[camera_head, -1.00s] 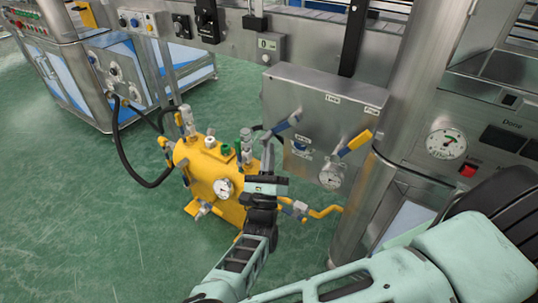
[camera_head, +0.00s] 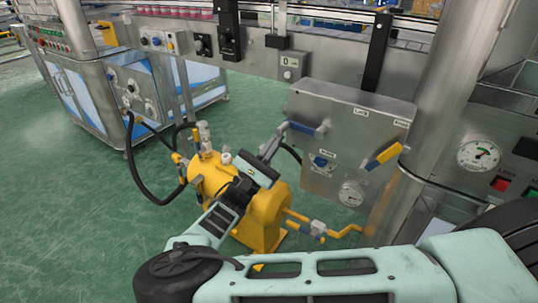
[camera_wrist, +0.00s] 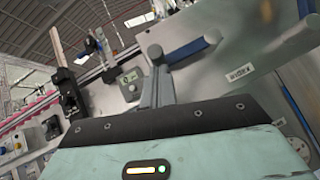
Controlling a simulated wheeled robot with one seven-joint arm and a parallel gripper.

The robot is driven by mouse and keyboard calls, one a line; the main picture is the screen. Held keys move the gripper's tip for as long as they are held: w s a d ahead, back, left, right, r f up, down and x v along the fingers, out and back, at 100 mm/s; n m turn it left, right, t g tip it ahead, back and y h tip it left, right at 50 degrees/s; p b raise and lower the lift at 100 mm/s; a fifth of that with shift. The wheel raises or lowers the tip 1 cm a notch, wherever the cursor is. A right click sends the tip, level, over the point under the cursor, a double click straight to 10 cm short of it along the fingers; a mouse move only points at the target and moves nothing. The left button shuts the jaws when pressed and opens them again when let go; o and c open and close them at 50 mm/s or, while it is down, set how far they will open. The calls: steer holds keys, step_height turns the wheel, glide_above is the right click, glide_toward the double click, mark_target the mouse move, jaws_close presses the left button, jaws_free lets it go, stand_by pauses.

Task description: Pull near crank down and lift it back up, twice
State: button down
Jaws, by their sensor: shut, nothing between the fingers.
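A metal panel box (camera_head: 345,108) carries two cranks, and I cannot tell for sure which one the task means. The blue-handled crank (camera_head: 305,127) is on the left and lies nearly level; it also shows in the wrist view (camera_wrist: 188,51). My gripper (camera_head: 275,143) is shut and empty, just left of the blue crank. In the wrist view its fingers (camera_wrist: 156,65) point up beside the blue handle; contact is unclear.
A yellow tank (camera_head: 262,215) with fittings stands behind and below my gripper. A gauge (camera_head: 351,193) and blue knob (camera_head: 321,161) sit below the cranks. A steel column (camera_head: 440,95) rises at right. Green floor is open at left.

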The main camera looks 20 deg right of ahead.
steer(key=shift+s+d+r+m+g+y+p, duration=0.1)
steer(key=shift+r+m+g+y+p, duration=0.3)
steer(key=shift+r+m+g, duration=1.3)
steer(key=shift+a+r+m+g+y+p, duration=0.2)
steer(key=shift+r+m+g+y, duration=0.55)
steer(key=shift+m+g, duration=1.7)
steer(key=shift+s+d+r+m+g+y+p, duration=0.1)
steer(key=shift+d+r+m+g+y+p, duration=0.2)
steer(key=shift+r+m+g, duration=1.85)
steer(key=shift+a+f+m+t, duration=0.1)
steer(key=shift+f+m+t, duration=0.65)
steer(key=shift+m+t, duration=0.05)
steer(key=shift+w, duration=0.1)
